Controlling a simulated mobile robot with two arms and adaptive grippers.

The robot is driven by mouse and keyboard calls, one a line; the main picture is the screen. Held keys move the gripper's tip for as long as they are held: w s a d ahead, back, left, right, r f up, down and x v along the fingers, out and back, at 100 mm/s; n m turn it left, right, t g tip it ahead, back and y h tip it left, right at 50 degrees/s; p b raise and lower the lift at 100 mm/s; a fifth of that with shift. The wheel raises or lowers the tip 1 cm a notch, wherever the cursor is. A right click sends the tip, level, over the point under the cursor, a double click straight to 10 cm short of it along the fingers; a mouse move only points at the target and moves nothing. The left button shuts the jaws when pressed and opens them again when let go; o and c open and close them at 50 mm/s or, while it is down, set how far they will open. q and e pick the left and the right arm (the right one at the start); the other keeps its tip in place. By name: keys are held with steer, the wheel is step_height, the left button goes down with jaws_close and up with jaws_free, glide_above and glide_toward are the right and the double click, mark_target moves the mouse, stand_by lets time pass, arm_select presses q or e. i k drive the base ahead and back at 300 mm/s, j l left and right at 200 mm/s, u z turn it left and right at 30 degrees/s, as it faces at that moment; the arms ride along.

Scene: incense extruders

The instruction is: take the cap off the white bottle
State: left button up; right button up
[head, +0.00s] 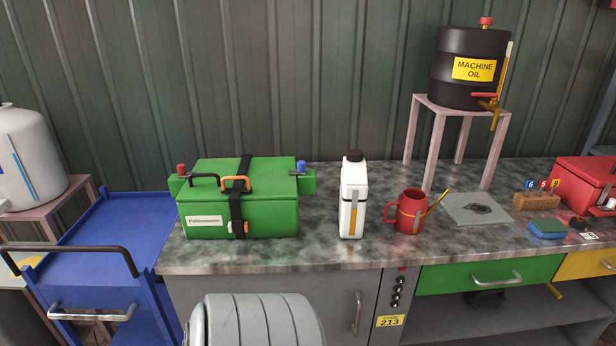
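The white bottle (353,205) stands upright on the grey mottled worktop, near its front edge at the middle of the head view. Its dark cap (354,156) sits on top of the neck. A yellowish strip runs down the bottle's front. Neither of my grippers shows in the head view, so nothing is seen touching the bottle or the cap.
A green case (265,213) stands left of the bottle. A black machine oil drum (465,90) sits on a pinkish stand (433,150). A blue cart (120,230) is at left.

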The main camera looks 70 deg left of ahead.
mark_target(353, 186)
steer(key=u, duration=2.1)
steer(key=i+l+u, duration=0.15)
steer(key=l+u, duration=0.2)
steer(key=l, duration=0.2)
steer(key=i+l+u, duration=0.15)
steer(key=l, duration=0.15)
